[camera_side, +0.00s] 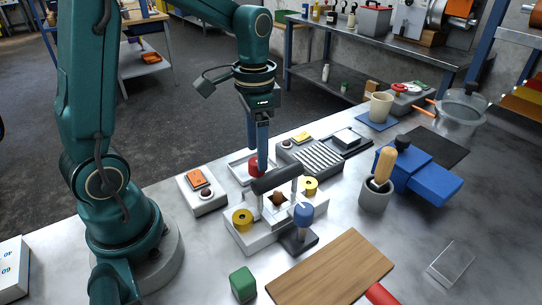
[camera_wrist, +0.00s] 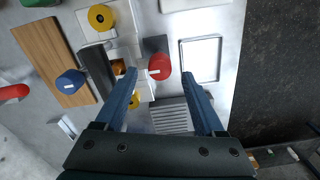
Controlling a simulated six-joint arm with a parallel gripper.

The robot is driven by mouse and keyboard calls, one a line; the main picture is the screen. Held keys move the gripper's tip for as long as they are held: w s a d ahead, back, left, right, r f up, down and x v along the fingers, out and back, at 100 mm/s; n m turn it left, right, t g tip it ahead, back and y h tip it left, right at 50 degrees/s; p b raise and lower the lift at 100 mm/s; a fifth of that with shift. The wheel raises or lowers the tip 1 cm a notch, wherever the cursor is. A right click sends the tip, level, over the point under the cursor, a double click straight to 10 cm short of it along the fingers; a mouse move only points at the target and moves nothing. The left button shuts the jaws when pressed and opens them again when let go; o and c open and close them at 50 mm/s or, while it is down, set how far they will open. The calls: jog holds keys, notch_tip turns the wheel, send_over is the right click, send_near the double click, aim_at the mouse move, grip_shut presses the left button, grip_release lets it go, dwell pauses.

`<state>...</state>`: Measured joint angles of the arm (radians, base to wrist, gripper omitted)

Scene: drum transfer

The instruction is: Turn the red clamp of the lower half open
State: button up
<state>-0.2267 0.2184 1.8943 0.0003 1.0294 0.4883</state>
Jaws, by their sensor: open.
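The red clamp (camera_side: 254,165) has a rounded red head and stands at the back of the pale lower half (camera_side: 256,240). It also shows in the wrist view (camera_wrist: 160,68), with a small white mark on its head. My gripper (camera_side: 260,152) points down at the red clamp. In the wrist view my gripper (camera_wrist: 158,75) is open, with the red head between its two fingertips and a gap on both sides. A blue clamp (camera_side: 303,210) stands on the front side. A dark bar (camera_side: 276,180) lies between the two clamps.
Two yellow knobs (camera_side: 242,217) (camera_side: 310,185) flank the dark bar. A white open frame (camera_wrist: 200,60) lies close beside the red clamp. A ribbed grey block (camera_side: 316,157) sits behind. A wooden board (camera_side: 330,265) and green block (camera_side: 243,284) lie in front.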

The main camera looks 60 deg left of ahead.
jog(key=shift+f, duration=1.1)
jog(key=shift+c, duration=0.3)
grip_shut()
